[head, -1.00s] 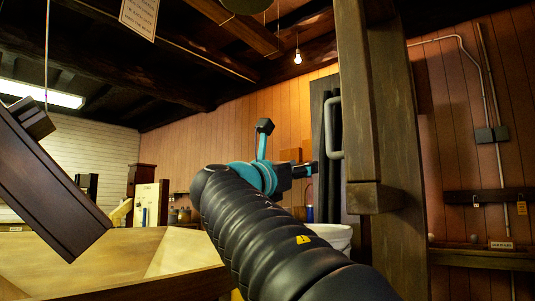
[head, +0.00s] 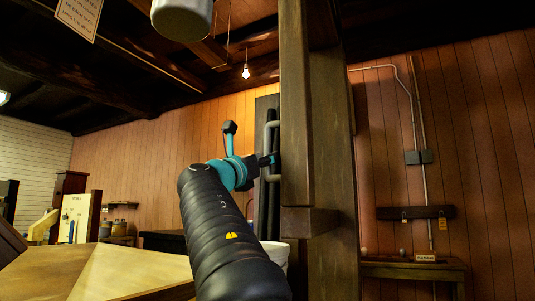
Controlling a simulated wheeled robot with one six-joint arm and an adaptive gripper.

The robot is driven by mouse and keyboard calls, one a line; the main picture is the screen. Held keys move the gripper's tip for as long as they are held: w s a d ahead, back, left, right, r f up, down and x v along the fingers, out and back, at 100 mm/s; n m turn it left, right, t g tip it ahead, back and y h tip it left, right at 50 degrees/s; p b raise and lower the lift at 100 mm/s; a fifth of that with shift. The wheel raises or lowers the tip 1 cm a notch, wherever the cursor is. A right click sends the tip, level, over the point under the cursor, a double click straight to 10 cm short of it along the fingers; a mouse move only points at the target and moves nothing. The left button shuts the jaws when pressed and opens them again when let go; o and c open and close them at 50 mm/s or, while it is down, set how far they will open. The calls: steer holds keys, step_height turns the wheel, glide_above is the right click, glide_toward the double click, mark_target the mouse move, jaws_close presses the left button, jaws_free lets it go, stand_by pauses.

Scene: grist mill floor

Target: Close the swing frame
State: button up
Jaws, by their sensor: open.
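A tall wooden upright (head: 296,110) stands right of centre in the head view, with a short block at its foot. It looks like part of the swing frame; its full extent and hinge are not clear. A grey D-shaped handle (head: 266,138) sticks out from its left side. My gripper (head: 272,160) is at the lower half of this handle, at the end of my black-sleeved arm. Its jaws are open and small in view. I cannot tell whether they touch the handle or reach around it.
Dark tall panels (head: 262,107) stand behind the handle. A white bucket (head: 275,252) is low behind my arm. A wooden table top (head: 130,272) fills the lower left. A pale cylinder (head: 182,18) hangs overhead.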

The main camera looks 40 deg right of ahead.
steer(key=shift+x, duration=1)
jaws_close()
steer(key=shift+s, duration=0.1)
